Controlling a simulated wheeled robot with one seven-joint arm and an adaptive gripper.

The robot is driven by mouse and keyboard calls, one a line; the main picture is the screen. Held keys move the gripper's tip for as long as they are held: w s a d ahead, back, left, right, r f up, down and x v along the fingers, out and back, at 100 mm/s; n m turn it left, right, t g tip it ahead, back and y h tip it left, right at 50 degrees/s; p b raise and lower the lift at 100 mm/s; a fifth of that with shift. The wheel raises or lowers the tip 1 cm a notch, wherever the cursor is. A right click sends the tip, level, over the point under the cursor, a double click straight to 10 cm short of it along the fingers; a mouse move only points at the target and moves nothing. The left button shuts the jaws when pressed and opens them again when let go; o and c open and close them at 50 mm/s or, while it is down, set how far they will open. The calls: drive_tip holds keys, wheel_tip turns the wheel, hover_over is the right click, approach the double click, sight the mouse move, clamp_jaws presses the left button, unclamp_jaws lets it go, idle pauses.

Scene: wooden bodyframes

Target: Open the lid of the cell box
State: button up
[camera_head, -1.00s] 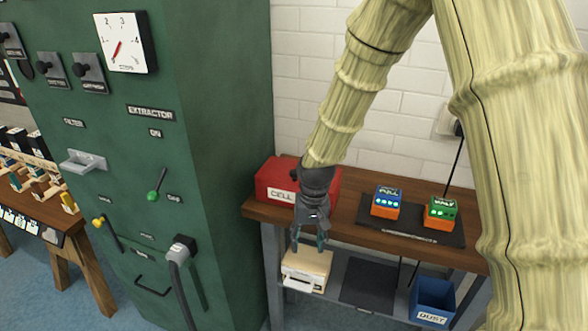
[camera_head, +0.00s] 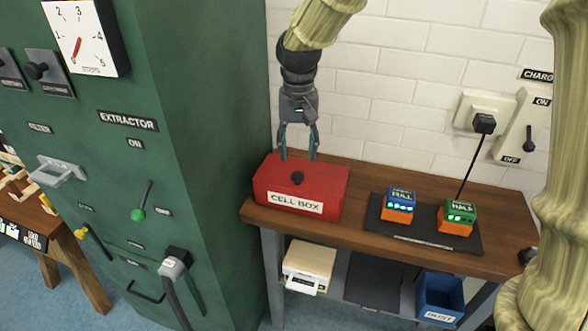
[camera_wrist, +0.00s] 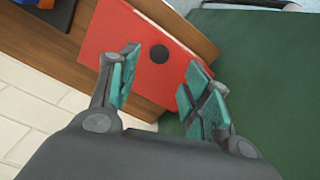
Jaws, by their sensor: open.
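The cell box (camera_head: 275,189) is red, with a white "CELL BOX" label on its front, and stands at the left end of the wooden bench. Its lid is closed and has a round black knob (camera_head: 297,178). In the wrist view the red lid (camera_wrist: 120,42) and knob (camera_wrist: 159,54) show ahead, past my fingertips. My gripper (camera_head: 298,156) is open and empty, pointing down at the back part of the box. The knob lies in front of the fingers, not between them. Whether a fingertip touches the lid, I cannot tell.
The green extractor cabinet (camera_head: 205,110) stands close on the left of the box. On the right, a blue-topped cell (camera_head: 398,206) and a green-topped cell (camera_head: 457,217) sit on a dark pad. A white brick wall (camera_head: 400,100) is behind. A blue dust bin (camera_head: 440,295) is below.

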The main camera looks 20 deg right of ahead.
sight(298, 174)
drive_tip(key=shift+s+d+f, duration=0.1)
drive_tip(key=shift+s+f, duration=0.2)
drive_tip(key=shift+f, duration=0.3)
drive_tip(key=shift+s+d+f, duration=0.1)
drive_tip(key=shift+s+f, duration=0.2)
drive_tip(key=shift+f, duration=0.25)
drive_tip(key=f, duration=0.1)
drive_tip(key=w+f, duration=0.1)
drive_tip(key=f, duration=0.1)
drive_tip(key=w+f+p, duration=0.1)
drive_tip(key=shift+a+f, duration=0.1)
drive_tip(key=shift+f, duration=0.3)
drive_tip(key=shift+s+f, duration=0.4)
drive_tip(key=shift+s, duration=0.15)
drive_tip(key=shift+f, duration=0.2)
drive_tip(key=shift+w+f, duration=0.3)
drive_tip(key=shift+f, duration=0.05)
drive_tip(key=shift+s+r, duration=0.15)
drive_tip(key=c, duration=0.3)
clamp_jaws()
